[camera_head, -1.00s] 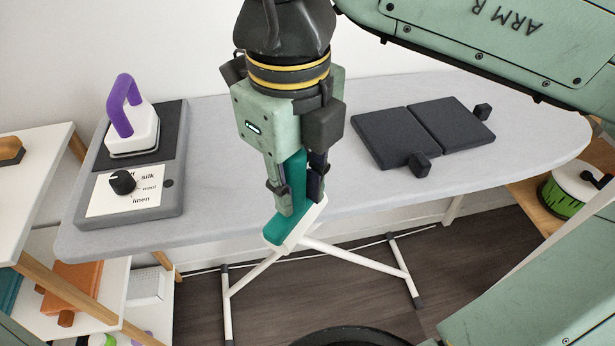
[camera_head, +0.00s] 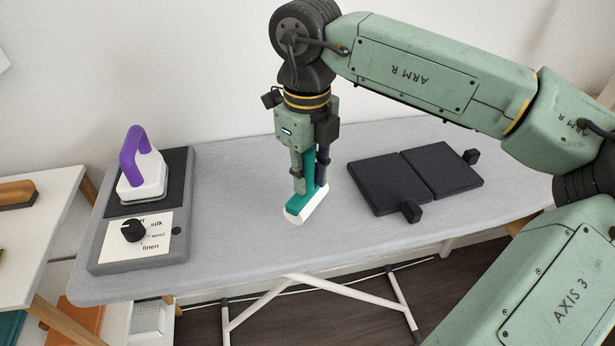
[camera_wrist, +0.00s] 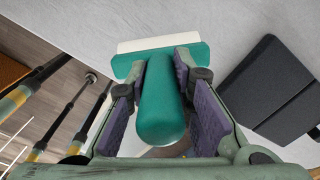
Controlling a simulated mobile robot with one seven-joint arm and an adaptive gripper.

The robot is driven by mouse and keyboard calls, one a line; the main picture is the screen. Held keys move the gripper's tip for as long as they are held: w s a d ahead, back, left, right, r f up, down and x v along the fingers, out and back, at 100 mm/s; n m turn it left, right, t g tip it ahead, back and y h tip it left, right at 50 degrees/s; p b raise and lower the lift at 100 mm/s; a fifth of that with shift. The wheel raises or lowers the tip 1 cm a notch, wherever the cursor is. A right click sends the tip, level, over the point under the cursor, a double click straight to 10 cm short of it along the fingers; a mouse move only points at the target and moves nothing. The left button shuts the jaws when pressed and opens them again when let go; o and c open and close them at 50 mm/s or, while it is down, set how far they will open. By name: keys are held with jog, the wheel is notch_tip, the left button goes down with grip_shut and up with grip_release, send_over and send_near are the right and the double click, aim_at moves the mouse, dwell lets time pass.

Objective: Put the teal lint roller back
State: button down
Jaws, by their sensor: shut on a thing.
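The teal lint roller (camera_head: 308,170) has a teal handle and a white roll at its lower end. My gripper (camera_head: 309,176) points down and is shut on the handle, with one finger on each side. The roller hangs upright with its white roll lowest, over the middle of the ironing board (camera_head: 240,210); whether it touches the cover I cannot tell. In the wrist view the teal handle (camera_wrist: 163,105) sits between my finger pads, and the white roll shows beyond it.
A dark folded pad (camera_head: 388,182) lies right of the roller. A purple-handled iron (camera_head: 140,170) stands on a grey dial station (camera_head: 105,252) at the left. A white shelf (camera_head: 40,215) with a brown brush (camera_head: 15,193) is at the far left. The board between is clear.

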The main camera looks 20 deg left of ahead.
jog(key=shift+f, duration=1.05)
jog(key=shift+f, duration=0.2)
jog(key=c, duration=1.4)
grip_release()
jog(key=shift+r, duration=0.2)
notch_tip(320, 180, up, 12)
jog(key=shift+r+b, duration=0.1)
jog(key=shift+b, duration=0.9)
